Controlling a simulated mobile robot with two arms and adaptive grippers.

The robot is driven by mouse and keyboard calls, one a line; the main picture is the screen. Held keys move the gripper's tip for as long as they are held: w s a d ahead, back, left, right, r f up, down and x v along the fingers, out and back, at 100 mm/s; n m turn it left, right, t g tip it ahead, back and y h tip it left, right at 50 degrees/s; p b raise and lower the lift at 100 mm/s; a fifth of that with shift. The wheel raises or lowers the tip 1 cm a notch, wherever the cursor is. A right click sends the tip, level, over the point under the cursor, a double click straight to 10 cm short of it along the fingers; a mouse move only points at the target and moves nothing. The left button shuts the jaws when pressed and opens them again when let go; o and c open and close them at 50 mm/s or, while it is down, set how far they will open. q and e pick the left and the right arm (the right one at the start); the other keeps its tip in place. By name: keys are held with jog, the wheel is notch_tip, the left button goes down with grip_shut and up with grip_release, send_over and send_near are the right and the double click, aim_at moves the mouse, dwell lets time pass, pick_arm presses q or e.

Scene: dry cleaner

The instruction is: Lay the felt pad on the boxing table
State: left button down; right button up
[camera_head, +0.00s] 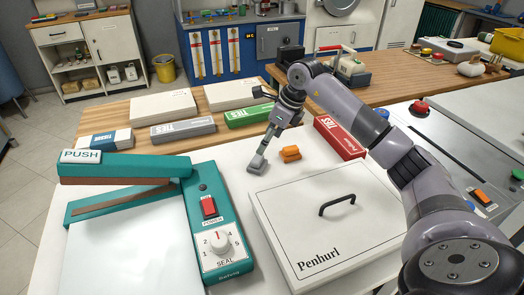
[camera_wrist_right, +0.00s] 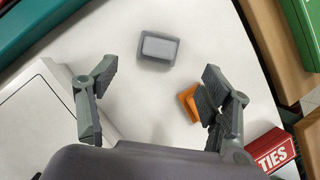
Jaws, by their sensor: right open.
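A small grey block with a lighter grey face, which looks like the felt pad (camera_head: 257,164), lies on the white tabletop, the boxing table (camera_head: 240,160). It also shows in the right wrist view (camera_wrist_right: 158,48), where its whole outline is visible on the white surface. My right gripper (camera_head: 265,147) is just above and close to the pad in the head view. In the right wrist view the gripper's (camera_wrist_right: 152,105) two fingers are spread wide with nothing between them, and the pad lies beyond the fingertips. My left gripper is in neither view.
An orange item (camera_head: 290,153) lies right of the pad. A white lidded box marked Penhurl (camera_head: 310,240) stands in front, and a teal sealer (camera_head: 215,220) at left. A red TIES box (camera_head: 338,138) is at right; more boxes (camera_head: 182,129) line the back.

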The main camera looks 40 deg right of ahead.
jog(key=shift+v, duration=1.25)
jog(key=shift+c, duration=0.5)
dwell(1.1)
